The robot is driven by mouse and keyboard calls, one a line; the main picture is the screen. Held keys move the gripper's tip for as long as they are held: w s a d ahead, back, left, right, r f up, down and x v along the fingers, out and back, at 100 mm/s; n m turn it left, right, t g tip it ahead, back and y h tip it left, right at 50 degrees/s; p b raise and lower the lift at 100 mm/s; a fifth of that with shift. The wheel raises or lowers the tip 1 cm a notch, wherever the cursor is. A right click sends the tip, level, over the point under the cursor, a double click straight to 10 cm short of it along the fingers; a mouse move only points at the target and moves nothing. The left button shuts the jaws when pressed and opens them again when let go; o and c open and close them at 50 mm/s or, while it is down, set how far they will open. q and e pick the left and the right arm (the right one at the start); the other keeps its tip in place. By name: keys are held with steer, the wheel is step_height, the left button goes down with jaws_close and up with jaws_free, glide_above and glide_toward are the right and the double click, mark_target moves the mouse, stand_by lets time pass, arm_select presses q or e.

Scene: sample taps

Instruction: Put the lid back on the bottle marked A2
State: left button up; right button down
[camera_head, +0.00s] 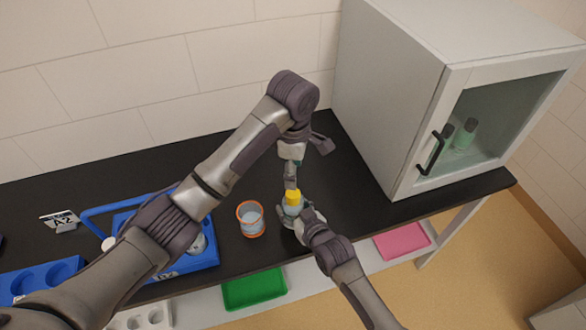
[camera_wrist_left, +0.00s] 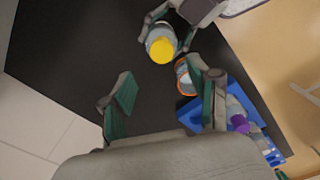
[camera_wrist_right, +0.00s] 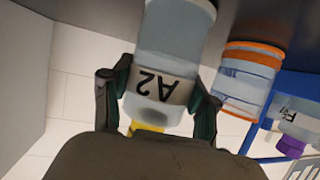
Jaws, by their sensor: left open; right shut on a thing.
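The bottle marked A2 (camera_wrist_right: 165,50) stands between the fingers of my right gripper (camera_wrist_right: 163,88), which is shut on it; its label faces the right wrist camera. The yellow lid (camera_head: 293,197) sits at the top of this bottle. It also shows in the left wrist view (camera_wrist_left: 162,50) as a round yellow disc on the bottle; I cannot tell whether it is fastened. My left gripper (camera_head: 305,165) is open and empty, beside and above the lid. In the left wrist view the lid is beyond its spread fingertips, apart from them.
An orange-rimmed clear container (camera_head: 251,220) stands just left of the bottle. A blue rack (camera_head: 205,258) holds a bottle with a purple lid (camera_wrist_left: 239,123). A white cabinet (camera_head: 400,100) is at right. Green (camera_head: 254,289) and pink (camera_head: 402,241) trays lie below the bench.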

mark_target(293, 193)
arm_select(q)
steer(key=shift+n, duration=0.7)
steer(key=shift+f, duration=4.05)
